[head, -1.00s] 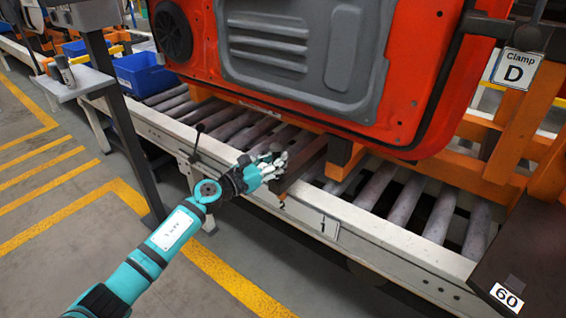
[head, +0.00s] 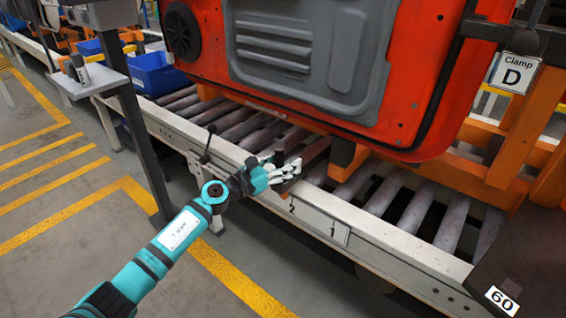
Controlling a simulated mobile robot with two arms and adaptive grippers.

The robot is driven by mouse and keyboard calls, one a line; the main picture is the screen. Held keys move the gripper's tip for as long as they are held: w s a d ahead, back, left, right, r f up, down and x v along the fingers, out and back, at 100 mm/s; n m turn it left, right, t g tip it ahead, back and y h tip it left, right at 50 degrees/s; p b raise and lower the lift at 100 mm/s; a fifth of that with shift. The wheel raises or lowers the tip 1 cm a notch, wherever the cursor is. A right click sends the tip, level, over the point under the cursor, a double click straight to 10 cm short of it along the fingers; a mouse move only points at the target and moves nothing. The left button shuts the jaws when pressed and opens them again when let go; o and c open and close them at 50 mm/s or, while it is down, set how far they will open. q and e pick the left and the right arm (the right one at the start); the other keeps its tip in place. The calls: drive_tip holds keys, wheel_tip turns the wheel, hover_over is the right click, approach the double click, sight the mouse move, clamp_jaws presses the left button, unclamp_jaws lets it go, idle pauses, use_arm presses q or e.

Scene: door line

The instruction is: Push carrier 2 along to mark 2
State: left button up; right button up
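A carrier with an orange frame (head: 508,150) holds a red door with a grey inner panel (head: 310,50) above the roller conveyor. No carrier number is readable on it. A dark bar (head: 312,153) sticks out low beside an orange block, towards the near rail. The near rail shows a small mark 2 (head: 292,208) and a plate with 1 (head: 335,232) to its right. My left gripper (head: 289,171) is at the dark bar's near end, above mark 2. Its fingers overlap the bar; I cannot tell whether they grip it. My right gripper is not in view.
A sign reading Clamp D (head: 516,72) hangs at upper right. A dark panel labelled 60 (head: 530,270) fills the lower right. A grey post with a shelf (head: 100,82) stands at left, near a blue bin (head: 155,74). The floor at left is clear.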

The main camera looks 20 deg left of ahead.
use_arm(q)
drive_tip(key=shift+s+d, duration=0.15)
drive_tip(key=shift+d, duration=0.2)
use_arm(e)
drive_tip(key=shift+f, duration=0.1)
use_arm(q)
drive_tip(key=v, duration=1.2)
drive_tip(key=shift+a, duration=0.25)
